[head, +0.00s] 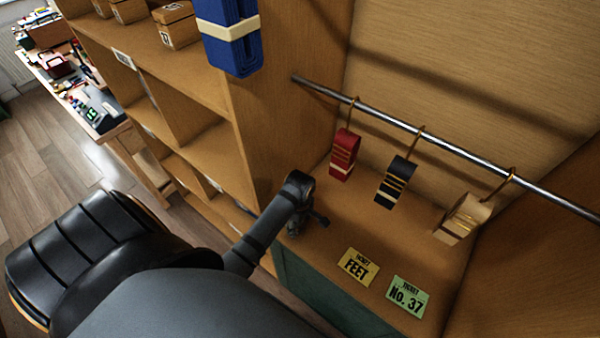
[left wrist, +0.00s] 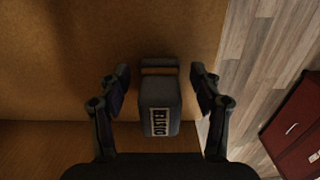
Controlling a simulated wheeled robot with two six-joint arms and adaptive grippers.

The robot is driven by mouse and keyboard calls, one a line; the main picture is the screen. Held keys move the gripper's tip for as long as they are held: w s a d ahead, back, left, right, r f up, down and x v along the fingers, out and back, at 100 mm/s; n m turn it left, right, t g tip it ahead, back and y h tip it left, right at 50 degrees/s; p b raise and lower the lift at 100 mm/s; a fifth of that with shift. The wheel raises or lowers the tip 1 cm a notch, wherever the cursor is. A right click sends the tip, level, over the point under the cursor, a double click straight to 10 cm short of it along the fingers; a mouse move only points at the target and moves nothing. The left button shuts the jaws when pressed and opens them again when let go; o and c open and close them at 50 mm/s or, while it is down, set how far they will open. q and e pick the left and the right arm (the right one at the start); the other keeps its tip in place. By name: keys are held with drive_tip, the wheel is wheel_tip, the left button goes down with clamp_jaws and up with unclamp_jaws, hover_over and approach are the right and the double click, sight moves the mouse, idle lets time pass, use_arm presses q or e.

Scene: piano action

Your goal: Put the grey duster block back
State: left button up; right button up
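A dark grey block (left wrist: 160,98) with a lighter band near its far end and a lettered label lies on a wooden surface in the left wrist view. It looks like the grey duster block. My left gripper (left wrist: 160,72) is open, with one finger on each side of the block and a visible gap on both sides. In the head view my left gripper (head: 302,221) is low over the left end of the wooden shelf top; I cannot make out the block there. My right gripper is not in view.
A metal rail (head: 440,142) carries hanging red (head: 344,155), black (head: 395,182) and cream (head: 462,218) bundles. Yellow (head: 358,266) and green (head: 408,296) tickets lie on the shelf top. A cubby shelf (head: 190,90) stands left, with a blue bundle (head: 230,45) beside its upper part.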

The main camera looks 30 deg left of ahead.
use_arm(q)
drive_tip(key=shift+r, duration=0.25)
wheel_tip(320, 180, up, 7)
drive_tip(key=shift+r+b, duration=0.1)
drive_tip(key=shift+b, duration=0.65)
wheel_tip(320, 180, up, 4)
drive_tip(key=shift+r+p, duration=0.2)
drive_tip(key=shift+p, duration=0.4)
drive_tip(key=shift+s+f, duration=0.1)
